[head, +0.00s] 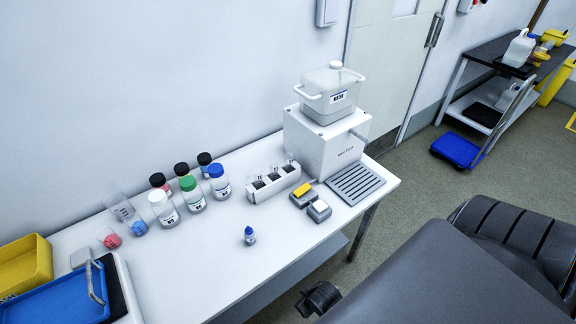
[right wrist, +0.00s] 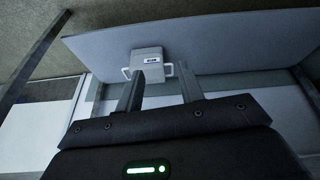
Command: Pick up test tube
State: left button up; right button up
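A white rack (head: 256,194) stands on the white table in the head view, and several clear tubes (head: 274,173) with dark lower parts stand upright in it. They are too small to tell apart well. My right gripper (right wrist: 160,72) is open in the right wrist view, with its two fingers apart and nothing held between them. No test tube shows in the right wrist view. My left gripper is not in view.
Several capped bottles (head: 192,191) stand left of the rack. A small blue-capped bottle (head: 250,236) stands near the table's front edge. A white box (head: 328,140) with a water container (head: 330,97) stands behind right. Yellow (head: 24,266) and blue trays (head: 62,296) are at far left.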

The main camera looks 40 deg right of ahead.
jog(key=w+d+r+m+t+p, duration=0.15)
jog(key=w+r, duration=0.25)
jog(key=r, duration=0.8)
jog(key=w+r+t+p, duration=0.2)
jog(key=w+r+p, duration=0.1)
jog(key=r, duration=1)
jog(key=w+d+r+m+t+h, duration=0.35)
jog(key=w+d+h, duration=0.2)
jog(key=w, duration=0.55)
jog(key=w+d+r+m+t+h, duration=0.4)
jog(key=w+d, duration=0.3)
jog(key=w, duration=0.4)
jog(key=n+b, duration=0.1)
jog(key=b, duration=0.7)
send_near(289, 164)
jog(key=x, duration=0.4)
jog(key=shift+w+f, duration=0.15)
jog(key=shift+f, duration=0.05)
jog(key=shift+r, duration=0.1)
